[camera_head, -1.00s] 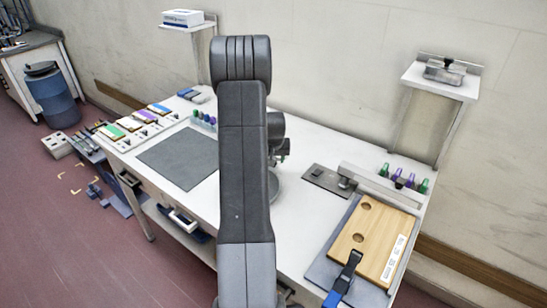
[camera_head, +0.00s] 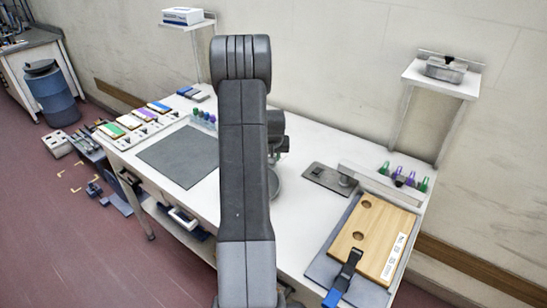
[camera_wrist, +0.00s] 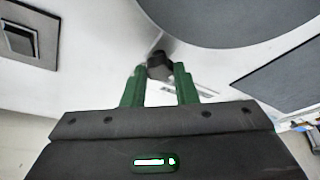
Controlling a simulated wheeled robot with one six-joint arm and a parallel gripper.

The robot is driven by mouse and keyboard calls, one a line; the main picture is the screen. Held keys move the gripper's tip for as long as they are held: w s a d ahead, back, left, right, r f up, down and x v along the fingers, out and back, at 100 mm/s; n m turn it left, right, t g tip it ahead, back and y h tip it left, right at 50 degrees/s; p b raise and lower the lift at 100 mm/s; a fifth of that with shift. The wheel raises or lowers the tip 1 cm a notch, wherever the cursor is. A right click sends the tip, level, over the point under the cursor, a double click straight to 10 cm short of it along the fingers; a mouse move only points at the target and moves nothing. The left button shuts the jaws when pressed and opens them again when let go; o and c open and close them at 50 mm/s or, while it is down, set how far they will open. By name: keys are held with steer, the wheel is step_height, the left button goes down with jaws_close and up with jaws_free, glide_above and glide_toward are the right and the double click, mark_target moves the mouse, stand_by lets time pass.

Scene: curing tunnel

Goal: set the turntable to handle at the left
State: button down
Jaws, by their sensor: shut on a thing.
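The turntable is a round grey disc (camera_wrist: 230,12) at the top of the wrist view. In the head view only a slice of its rim (camera_head: 275,187) shows to the right of my arm, which hides the rest. A dark knob-like handle (camera_wrist: 159,66) stands at the disc's near edge. My gripper (camera_wrist: 160,82) has its green fingers shut on this handle, one on each side. In the head view the gripper (camera_head: 281,150) is partly hidden behind my arm.
A dark grey mat (camera_head: 180,157) lies on the white table, left of my arm. A dark plate with a small block (camera_head: 322,177) lies to the right. A wooden board (camera_head: 372,238) with a blue-handled clamp (camera_head: 343,279) is at the front right. Green and purple pegs (camera_head: 404,176) stand behind it.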

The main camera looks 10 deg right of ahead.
steer(key=shift+w+a+f+n+y+b, duration=0.15)
steer(key=shift+w+a+n+y+b, duration=0.15)
steer(key=shift+w+a+n+b, duration=0.15)
steer(key=w+a+n+y+b, duration=0.1)
steer(key=a+n+b, duration=0.1)
steer(key=w+a+n+b, duration=0.1)
steer(key=a+n+b, duration=0.1)
steer(key=n, duration=0.1)
steer(key=a+n+y+b, duration=0.1)
steer(key=a+n+b, duration=0.1)
steer(key=a, duration=0.1)
steer(key=shift+w+f+g+y+b, duration=0.1)
steer(key=shift+w+g+y+b, duration=0.2)
steer(key=shift+w+b, duration=0.1)
steer(key=a+n+b, duration=0.1)
steer(key=a+n, duration=0.1)
steer(key=s+a+n+g+y+b, duration=0.1)
steer(key=a+n, duration=0.1)
steer(key=a+n+g+b, duration=0.1)
steer(key=a+n, duration=0.2)
steer(key=shift+s+a+y+b, duration=0.1)
steer(key=shift+s+y+b, duration=0.2)
steer(key=shift+s+b, duration=0.1)
steer(key=shift+s+a+r+n+g+b, duration=0.1)
steer(key=shift+s+a+n+g+b, duration=0.25)
steer(key=shift+a+n, duration=0.3)
steer(key=shift+s+a+r+n+g+b, duration=0.1)
steer(key=shift+s+a+n+g, duration=0.15)
steer(key=shift+s+a+n, duration=0.4)
